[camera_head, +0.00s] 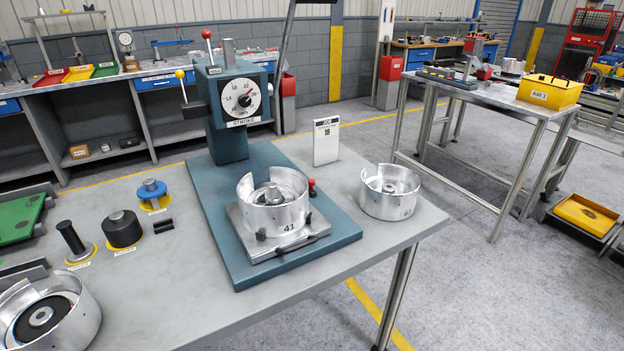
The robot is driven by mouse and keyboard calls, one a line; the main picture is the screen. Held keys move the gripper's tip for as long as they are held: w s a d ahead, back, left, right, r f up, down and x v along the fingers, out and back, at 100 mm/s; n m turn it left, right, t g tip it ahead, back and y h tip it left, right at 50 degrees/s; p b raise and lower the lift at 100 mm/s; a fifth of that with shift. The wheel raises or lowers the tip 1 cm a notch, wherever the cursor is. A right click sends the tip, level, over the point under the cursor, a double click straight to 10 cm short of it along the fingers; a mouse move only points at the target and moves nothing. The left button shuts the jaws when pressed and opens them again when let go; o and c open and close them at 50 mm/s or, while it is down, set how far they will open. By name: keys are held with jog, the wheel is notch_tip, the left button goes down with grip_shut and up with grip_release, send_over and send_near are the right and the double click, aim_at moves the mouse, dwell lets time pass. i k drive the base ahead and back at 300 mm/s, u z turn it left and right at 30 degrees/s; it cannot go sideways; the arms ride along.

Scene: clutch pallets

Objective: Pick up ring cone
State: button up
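No part in view is clearly labelled as the ring cone, and I cannot tell for certain which one it is. Three short tools stand on yellow round bases at the left of the grey table: a thin black post (70,237), a thick black cylinder (122,230) and a blue flanged piece (152,189). A silver cut-away housing marked 41 (284,219) sits on the press plate with a metal hub inside. A similar silver housing (388,206) stands to its right. Another (82,322), with a dark ring inside, is cut off at the lower left. My gripper is not in view.
A teal press (229,110) with a dial and levers rises behind the housing marked 41. A white sign (326,141) stands behind the right housing. A green tray (18,220) is at the left edge. The table's front middle is clear.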

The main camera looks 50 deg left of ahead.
aim_at(273, 192)
jog(key=u, duration=0.15)
jog(key=i, duration=0.65)
jog(key=u, duration=1.15)
jog(key=i, duration=0.7)
jog(key=u, duration=0.8)
